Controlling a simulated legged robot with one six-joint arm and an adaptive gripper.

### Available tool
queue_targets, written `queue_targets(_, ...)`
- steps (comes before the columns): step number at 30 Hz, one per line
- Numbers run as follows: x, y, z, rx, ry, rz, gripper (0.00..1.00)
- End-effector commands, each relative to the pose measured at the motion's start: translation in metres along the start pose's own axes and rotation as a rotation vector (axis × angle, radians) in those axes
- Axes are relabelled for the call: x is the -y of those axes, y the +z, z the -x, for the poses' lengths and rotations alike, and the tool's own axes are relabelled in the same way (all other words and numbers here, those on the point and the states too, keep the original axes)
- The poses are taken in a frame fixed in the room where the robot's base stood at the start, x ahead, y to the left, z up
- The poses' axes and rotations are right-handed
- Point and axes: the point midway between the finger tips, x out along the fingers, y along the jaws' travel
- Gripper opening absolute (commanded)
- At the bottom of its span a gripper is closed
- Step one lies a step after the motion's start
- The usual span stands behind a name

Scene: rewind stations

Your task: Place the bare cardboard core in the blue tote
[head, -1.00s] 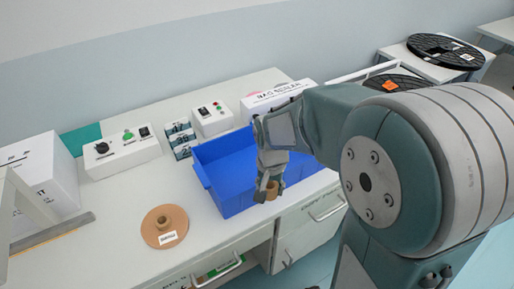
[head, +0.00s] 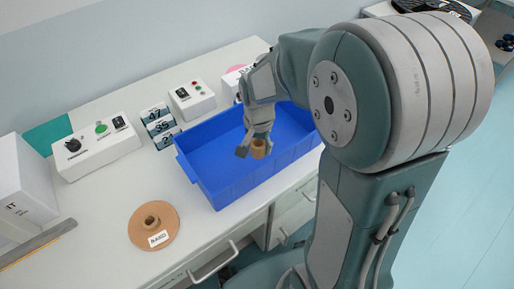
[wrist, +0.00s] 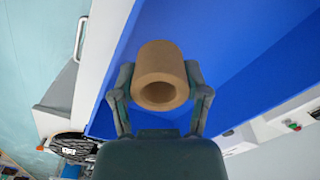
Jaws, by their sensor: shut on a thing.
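The bare cardboard core (head: 259,149) is a short brown tube. My gripper (head: 251,148) is shut on it, and the core shows between both fingers in the wrist view (wrist: 160,75). The blue tote (head: 205,187) is an open rectangular bin on the white bench. In the head view the gripper and core appear over the tote's open area, with the blue floor behind them. In the wrist view the tote's blue surface (wrist: 240,45) lies beyond the core. I cannot tell exactly how high the core is above the tote floor.
A brown flanged spool with a label (head: 153,226) lies on the bench left of the tote. A white box (head: 22,195) is at far left.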

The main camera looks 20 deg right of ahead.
Motion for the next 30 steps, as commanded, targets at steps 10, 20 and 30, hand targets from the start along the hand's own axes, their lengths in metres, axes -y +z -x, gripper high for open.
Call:
queue_targets(10,0.015,-0.040,-0.049,0.002,0.002,0.000,0.31)
queue_targets(20,0.019,-0.051,-0.075,0.003,0.002,0.000,0.31)
queue_targets(30,0.020,-0.051,-0.092,-0.001,-0.001,0.000,0.31)
